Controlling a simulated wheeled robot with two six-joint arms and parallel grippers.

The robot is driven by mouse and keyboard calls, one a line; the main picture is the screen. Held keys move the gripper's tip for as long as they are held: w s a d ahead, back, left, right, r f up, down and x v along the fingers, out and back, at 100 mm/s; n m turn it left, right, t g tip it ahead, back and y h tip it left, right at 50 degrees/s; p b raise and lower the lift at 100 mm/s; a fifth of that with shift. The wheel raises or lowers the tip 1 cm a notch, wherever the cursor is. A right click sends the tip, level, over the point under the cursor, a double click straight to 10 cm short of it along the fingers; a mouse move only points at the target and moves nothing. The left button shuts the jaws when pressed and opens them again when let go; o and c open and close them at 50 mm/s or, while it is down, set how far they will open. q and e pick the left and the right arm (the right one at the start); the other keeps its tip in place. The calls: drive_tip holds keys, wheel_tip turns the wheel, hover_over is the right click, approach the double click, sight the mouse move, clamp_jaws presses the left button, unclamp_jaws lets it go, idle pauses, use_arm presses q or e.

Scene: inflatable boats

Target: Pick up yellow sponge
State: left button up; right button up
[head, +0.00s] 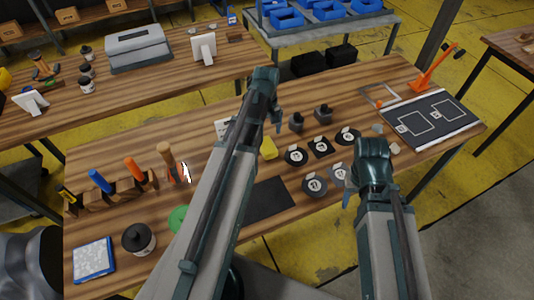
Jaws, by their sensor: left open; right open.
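The yellow sponge (268,147) lies on the wooden workbench (90,160), just right of my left forearm, which may cover part of it. My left gripper (276,126) points down above the bench, just beyond the sponge in the picture. It is open, and I see nothing between its fingers. My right gripper (348,198) hangs over the front right part of the bench, near the round dark discs. It is open and apart from the sponge; its fingers are partly hidden by its wrist.
Several dark discs (296,156) and two small dark blocks (323,112) lie right of the sponge. A dark mat (265,205) lies in front. A tool rack (127,190) and a black-lidded jar (138,239) stand left. A black board (430,118) lies right.

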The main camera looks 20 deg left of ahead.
sight(267, 145)
use_arm(q)
drive_tip(key=shift+w+f+b, duration=0.2)
drive_tip(key=shift+f+b, duration=3.4)
drive_tip(key=shift+f, duration=0.5)
drive_tip(key=shift+r, duration=0.1)
drive_tip(key=c, duration=1.3)
drive_tip(key=shift+c, duration=0.2)
wheel_tip(267, 145, up, 10)
drive_tip(key=p, duration=1)
